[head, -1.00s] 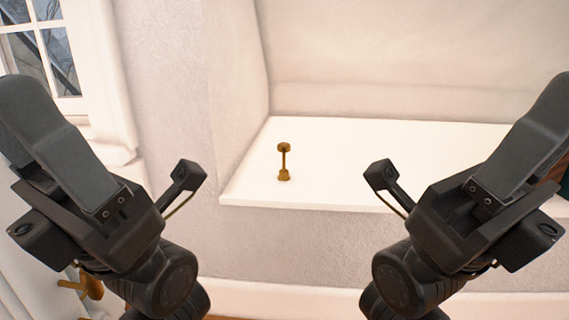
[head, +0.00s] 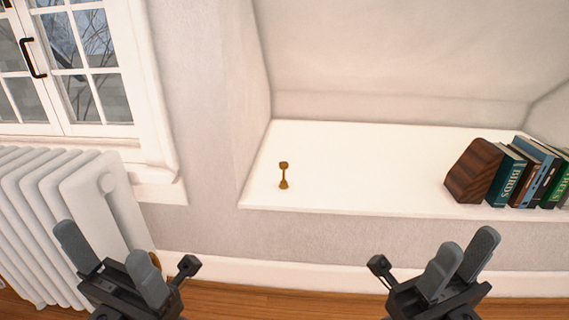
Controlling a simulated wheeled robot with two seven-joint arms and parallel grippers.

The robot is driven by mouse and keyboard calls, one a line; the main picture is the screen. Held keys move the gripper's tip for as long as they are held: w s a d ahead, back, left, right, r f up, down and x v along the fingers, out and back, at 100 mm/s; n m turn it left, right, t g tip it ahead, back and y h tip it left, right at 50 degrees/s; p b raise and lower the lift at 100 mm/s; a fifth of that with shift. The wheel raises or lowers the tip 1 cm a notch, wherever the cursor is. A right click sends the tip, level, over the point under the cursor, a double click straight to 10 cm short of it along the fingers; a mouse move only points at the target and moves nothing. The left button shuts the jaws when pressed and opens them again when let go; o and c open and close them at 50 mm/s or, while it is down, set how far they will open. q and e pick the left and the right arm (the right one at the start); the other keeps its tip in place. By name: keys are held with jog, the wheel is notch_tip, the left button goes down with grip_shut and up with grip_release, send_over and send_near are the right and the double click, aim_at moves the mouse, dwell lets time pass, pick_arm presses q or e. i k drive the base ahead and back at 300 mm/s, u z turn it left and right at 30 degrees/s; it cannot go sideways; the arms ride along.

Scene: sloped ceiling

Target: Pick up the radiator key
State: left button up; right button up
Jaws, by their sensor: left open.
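The radiator key (head: 284,176) is a small brass-coloured piece with a wider foot, a thin stem and a small head. It stands upright on the white niche shelf (head: 350,165), towards its left end. My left gripper (head: 107,250) is low on the left, in front of the radiator in the picture, with its two fingers apart and nothing between them. My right gripper (head: 461,260) is low on the right, below the shelf edge in the picture, with its fingers apart and empty. Both are well away from the key.
A white radiator (head: 60,215) stands under the window (head: 75,70) at the left. A dark wooden bookend (head: 473,172) and several books (head: 540,175) stand at the shelf's right end. The shelf between key and bookend is clear. The sloped ceiling (head: 390,55) closes over the niche.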

aim_at(283, 165)
jog(key=u, duration=0.3)
jog(key=i, duration=1.15)
jog(key=u, duration=1.4)
jog(key=k, duration=0.35)
jog(key=z, duration=0.65)
jog(key=i, duration=0.45)
